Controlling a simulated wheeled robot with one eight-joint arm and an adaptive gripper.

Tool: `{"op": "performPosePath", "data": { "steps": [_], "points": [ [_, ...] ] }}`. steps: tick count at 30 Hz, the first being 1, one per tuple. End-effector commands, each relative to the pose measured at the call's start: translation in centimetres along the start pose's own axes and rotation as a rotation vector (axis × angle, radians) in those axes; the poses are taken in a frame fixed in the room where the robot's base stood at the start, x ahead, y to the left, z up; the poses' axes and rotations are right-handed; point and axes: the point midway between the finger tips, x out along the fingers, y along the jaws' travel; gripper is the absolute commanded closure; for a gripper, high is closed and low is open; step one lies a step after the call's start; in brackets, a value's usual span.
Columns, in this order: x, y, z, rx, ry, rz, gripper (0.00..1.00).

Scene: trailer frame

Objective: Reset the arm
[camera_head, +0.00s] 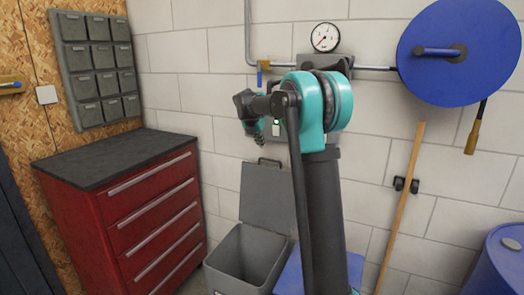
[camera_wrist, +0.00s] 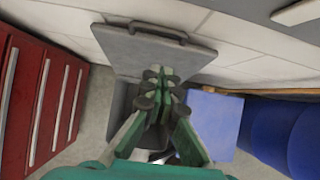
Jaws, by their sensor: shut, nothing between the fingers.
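My arm stands raised in the middle of the head view, in front of the white block wall. In the wrist view my gripper (camera_wrist: 158,90) is shut, with its green fingers together and nothing between them. It points down over the grey bin (camera_wrist: 125,100), whose grey lid (camera_wrist: 150,50) stands open against the wall. In the head view the gripper's fingers are mostly hidden behind the arm links.
A red drawer cabinet (camera_head: 150,220) stands left of the open grey bin (camera_head: 245,258). A blue box (camera_wrist: 213,120) lies right of the bin. A blue reel (camera_head: 459,50), a gauge (camera_head: 325,37) and a wooden handle (camera_head: 400,205) are at the wall. A blue barrel (camera_head: 505,255) stands at right.

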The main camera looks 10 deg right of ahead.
Motion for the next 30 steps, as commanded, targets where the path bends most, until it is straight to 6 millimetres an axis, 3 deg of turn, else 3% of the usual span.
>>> {"op": "performPosePath", "data": {
  "steps": [5,8,11,20,30],
  "points": [
    [-0.5,-1.4,-1.2,0.104,0.013,0.003,1.0],
    [-0.5,-3.9,-3.8,0.293,0.037,0.009,1.0],
    [-0.5,-7.0,-7.5,0.552,0.073,0.011,1.0],
    [-0.4,-16.6,-20.9,1.368,0.193,-0.029,1.0],
    [-0.1,-26.1,-37.8,2.236,0.319,-0.174,1.0]
  ]
}}
